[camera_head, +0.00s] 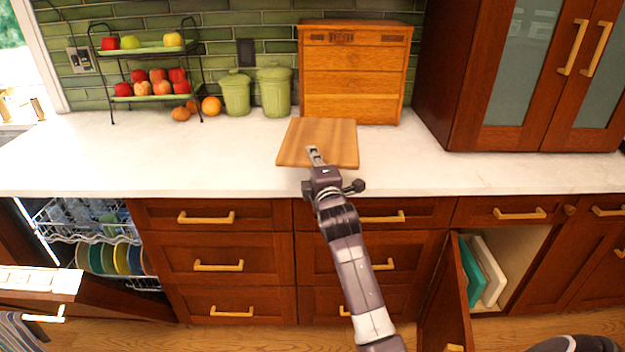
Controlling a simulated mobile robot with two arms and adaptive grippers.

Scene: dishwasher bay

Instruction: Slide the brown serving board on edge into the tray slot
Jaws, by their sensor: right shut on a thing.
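The brown serving board (322,138) is on the white counter, in front of the wooden bread box. It looks flat, with its broad face up; I cannot tell whether it is lifted slightly. My right gripper (316,157) is shut on the board's near edge, and the fingertips cover a small part of it. The open lower cabinet at the right holds a teal board (472,275) and a white board (490,270) standing on edge. Bare room shows to the right of the white board; slot dividers cannot be made out. My left gripper is not in view.
The wooden bread box (352,75) stands close behind the board. Green canisters (275,92) and a fruit rack (150,88) stand to its left. The cabinet door (447,305) hangs open. The dishwasher (100,240) is open at left.

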